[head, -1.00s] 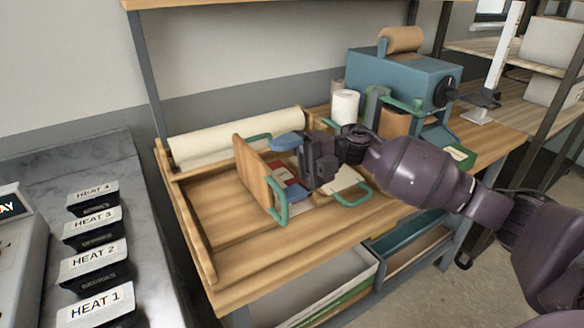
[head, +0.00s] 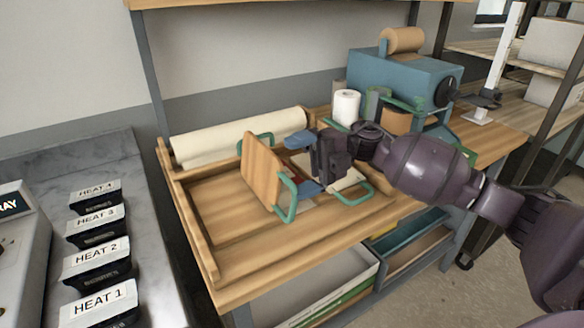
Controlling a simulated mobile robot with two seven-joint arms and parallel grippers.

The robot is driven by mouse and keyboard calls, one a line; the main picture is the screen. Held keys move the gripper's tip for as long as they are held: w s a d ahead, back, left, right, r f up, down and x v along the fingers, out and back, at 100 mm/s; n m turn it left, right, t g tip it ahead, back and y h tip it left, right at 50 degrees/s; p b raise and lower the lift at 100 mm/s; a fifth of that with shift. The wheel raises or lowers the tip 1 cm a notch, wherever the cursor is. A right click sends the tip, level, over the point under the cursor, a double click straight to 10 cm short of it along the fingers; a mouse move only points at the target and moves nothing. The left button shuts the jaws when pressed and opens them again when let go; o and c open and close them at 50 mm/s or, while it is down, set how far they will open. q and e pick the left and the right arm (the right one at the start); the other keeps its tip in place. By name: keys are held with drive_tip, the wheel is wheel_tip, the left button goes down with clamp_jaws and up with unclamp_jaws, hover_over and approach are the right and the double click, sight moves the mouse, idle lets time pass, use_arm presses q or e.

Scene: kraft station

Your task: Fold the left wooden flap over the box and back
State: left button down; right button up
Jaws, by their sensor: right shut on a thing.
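The left wooden flap (head: 262,172) stands up on edge, leaning, above the wooden work board. It has green handles (head: 287,198) at its near and far sides. My right gripper (head: 300,165) comes in from the right, against the far face of the flap, and is shut on it. Its blue fingers point left and their tips are partly hidden by the flap. The box behind the flap is mostly hidden by the flap and gripper; only small reddish and pale parts show. Another green handle (head: 352,198) lies to the right, below the gripper. My left gripper is out of view.
A paper roll (head: 240,138) lies along the back of the board. A white roll (head: 345,107) and a blue machine (head: 400,78) stand at the back right. Black HEAT blocks (head: 97,262) line the left counter. The board's left front (head: 225,225) is bare.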

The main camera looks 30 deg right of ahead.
drive_tip(key=shift+d+r, duration=0.2)
drive_tip(key=shift+d, duration=0.6)
drive_tip(key=shift+d+r, duration=0.15)
drive_tip(key=shift+d, duration=0.6)
drive_tip(key=shift+c, duration=0.2)
drive_tip(key=shift+d+b, duration=0.25)
drive_tip(key=shift+b, duration=0.05)
drive_tip(key=c, duration=0.7)
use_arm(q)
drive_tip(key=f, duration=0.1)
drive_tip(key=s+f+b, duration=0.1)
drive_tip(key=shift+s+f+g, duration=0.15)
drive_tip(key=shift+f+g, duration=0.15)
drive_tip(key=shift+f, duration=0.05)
use_arm(e)
drive_tip(key=d, duration=0.2)
drive_tip(key=d+f, duration=0.1)
drive_tip(key=d, duration=0.3)
drive_tip(key=shift+f, duration=0.4)
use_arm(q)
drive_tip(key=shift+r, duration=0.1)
